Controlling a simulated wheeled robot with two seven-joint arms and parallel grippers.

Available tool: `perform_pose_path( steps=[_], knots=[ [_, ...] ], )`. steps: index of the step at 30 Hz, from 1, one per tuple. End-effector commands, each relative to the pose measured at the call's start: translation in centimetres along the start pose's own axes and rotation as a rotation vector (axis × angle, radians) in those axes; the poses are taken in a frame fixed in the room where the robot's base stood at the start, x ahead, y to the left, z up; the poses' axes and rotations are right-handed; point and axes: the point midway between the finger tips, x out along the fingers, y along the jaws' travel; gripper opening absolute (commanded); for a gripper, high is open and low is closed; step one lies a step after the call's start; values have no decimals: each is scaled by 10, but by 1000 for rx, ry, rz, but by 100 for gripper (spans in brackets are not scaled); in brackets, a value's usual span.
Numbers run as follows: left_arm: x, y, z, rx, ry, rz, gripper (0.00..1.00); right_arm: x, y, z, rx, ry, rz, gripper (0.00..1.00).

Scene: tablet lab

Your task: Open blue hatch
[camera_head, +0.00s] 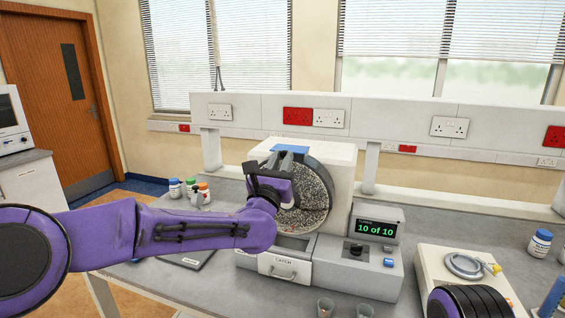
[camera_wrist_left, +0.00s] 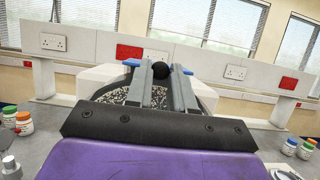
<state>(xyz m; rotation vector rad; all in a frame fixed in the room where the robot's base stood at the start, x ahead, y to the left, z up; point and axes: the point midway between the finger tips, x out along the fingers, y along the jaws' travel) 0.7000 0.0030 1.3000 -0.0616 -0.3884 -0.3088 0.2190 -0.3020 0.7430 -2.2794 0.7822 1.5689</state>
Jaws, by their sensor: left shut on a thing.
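The blue hatch (camera_head: 290,148) is at the top rim of the round drum (camera_head: 306,203), which holds many pale tablets behind its clear face. In the left wrist view, blue edges of the hatch (camera_wrist_left: 131,62) show on both sides of my fingers. My left gripper (camera_head: 286,157) reaches the drum top from the front. In the left wrist view its two grey fingers (camera_wrist_left: 160,72) are shut on a round black knob (camera_wrist_left: 158,74) at the hatch. The fingers hide much of the hatch. My right gripper is out of view.
A catch drawer (camera_head: 285,268) sits below the drum, beside a control box (camera_head: 372,250) reading "10 of 10". Bottles (camera_head: 190,190) stand left and another (camera_head: 540,242) right. A balance-like device (camera_head: 465,268) stands right.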

Motion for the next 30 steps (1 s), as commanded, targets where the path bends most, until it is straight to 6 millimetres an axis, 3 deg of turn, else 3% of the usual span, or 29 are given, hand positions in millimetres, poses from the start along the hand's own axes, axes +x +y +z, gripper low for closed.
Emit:
perform_pose_path(
  steps=[3,6,10,18,19,21,30],
  knots=[
    [-21,2,-2,-7,0,3,0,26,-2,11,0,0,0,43],
    [-36,2,7,-4,-1,1,0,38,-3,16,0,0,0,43],
    [-46,1,15,-2,0,0,0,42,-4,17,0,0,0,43],
    [-46,0,18,1,1,-2,0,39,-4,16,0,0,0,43],
    [-46,0,18,1,1,-1,29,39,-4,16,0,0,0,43],
    [-46,0,18,1,1,-1,48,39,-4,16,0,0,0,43],
    [-48,0,17,0,0,-2,48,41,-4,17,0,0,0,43]
  ],
)
